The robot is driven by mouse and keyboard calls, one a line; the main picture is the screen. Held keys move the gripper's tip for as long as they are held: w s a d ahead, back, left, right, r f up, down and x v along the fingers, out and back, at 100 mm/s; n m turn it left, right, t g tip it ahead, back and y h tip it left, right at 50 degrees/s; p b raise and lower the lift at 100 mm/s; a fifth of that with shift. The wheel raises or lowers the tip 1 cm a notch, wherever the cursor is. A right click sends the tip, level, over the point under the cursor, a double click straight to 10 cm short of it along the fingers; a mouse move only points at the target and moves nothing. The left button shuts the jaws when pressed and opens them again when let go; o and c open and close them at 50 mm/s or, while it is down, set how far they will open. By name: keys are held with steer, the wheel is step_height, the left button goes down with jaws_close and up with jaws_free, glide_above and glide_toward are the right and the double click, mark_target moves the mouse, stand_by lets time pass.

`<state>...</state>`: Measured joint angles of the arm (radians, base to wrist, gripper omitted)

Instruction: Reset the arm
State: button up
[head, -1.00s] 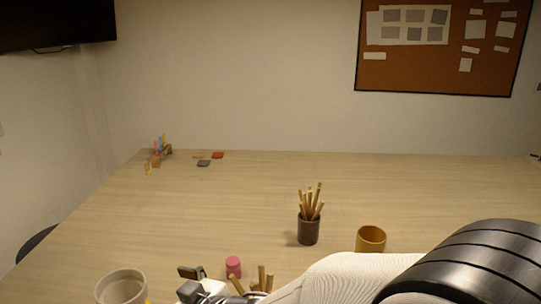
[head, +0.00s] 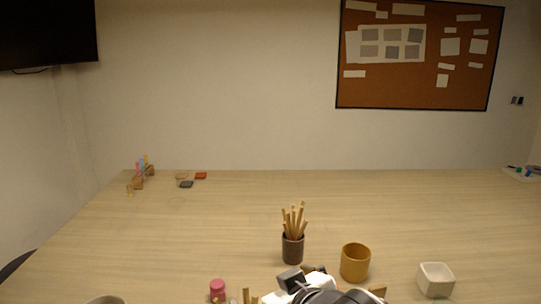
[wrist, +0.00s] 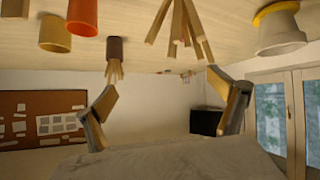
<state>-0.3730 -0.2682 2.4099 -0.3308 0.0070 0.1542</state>
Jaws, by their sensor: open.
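My gripper (wrist: 162,92) is open and empty in the wrist view, its two tan-padded fingers wide apart with only wall and room between them. The wrist picture appears upside down, with the tabletop along its top. In the head view my arm's end shows only partly at the bottom edge, in front of the dark pot of wooden sticks (head: 293,248) and the ochre cup (head: 355,264). No object is between the fingers.
On the wooden table (head: 180,235) are a pink jar (head: 217,289), a white square bowl (head: 436,281), a pale cup (head: 105,300) cut by the bottom edge, and small items (head: 142,175) at the far left. The table's middle and back are mostly clear.

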steer(key=s+d+m+g+h, duration=0.2)
steer(key=s+d+m+h, duration=0.15)
steer(key=s+d, duration=0.7)
steer(key=s+d+f+m+g, duration=0.2)
steer(key=s+d, duration=0.4)
steer(key=s, duration=0.4)
steer(key=shift+f+m+g, duration=0.35)
steer(key=shift+f+g, duration=0.15)
steer(key=shift+f, duration=0.4)
